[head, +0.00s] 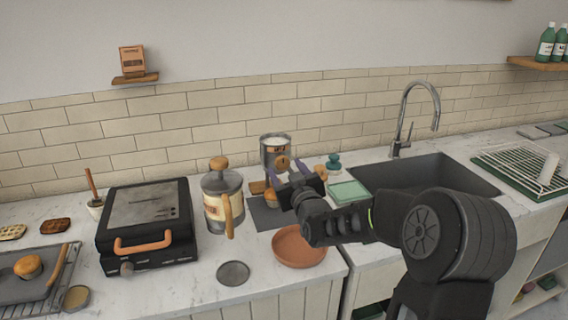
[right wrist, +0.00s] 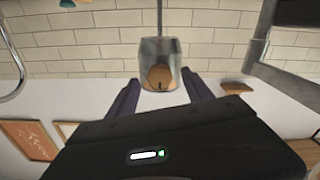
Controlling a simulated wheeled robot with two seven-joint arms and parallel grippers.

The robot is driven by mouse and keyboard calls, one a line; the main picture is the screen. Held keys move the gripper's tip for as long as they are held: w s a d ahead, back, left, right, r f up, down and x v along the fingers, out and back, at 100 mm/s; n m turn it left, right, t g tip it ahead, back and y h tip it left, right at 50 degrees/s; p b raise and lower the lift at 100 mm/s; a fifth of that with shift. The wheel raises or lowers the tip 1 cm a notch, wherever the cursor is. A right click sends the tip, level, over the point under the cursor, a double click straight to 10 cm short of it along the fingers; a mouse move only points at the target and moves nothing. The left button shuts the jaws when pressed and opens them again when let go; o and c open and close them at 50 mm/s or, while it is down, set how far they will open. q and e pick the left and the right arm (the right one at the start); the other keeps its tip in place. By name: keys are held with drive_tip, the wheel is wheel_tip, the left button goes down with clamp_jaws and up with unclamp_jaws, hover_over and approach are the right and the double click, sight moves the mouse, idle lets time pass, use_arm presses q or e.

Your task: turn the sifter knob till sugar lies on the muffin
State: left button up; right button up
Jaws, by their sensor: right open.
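The metal sifter (head: 275,146) stands at the back of the counter with white sugar in its top. Its round orange-brown knob (head: 283,163) faces me; in the right wrist view the knob (right wrist: 160,77) shows on the sifter's front. A brown muffin (head: 270,198) appears below the sifter, partly hidden by my gripper; I cannot tell whether sugar lies on it. My right gripper (head: 292,178) is open just in front of the knob. In the right wrist view its fingers (right wrist: 161,94) stand apart on either side of the sifter, with no visible grip. My left gripper is not in view.
A glass press (head: 212,212) with a wooden handle stands left of the sifter, beside a black grill (head: 148,225). A terracotta plate (head: 284,247) and grey disc (head: 233,273) lie in front. A green tray (head: 349,192) and sink (head: 440,172) are to the right.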

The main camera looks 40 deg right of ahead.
sight(282, 163)
drive_tip(key=shift+x, duration=1.25)
clamp_jaws()
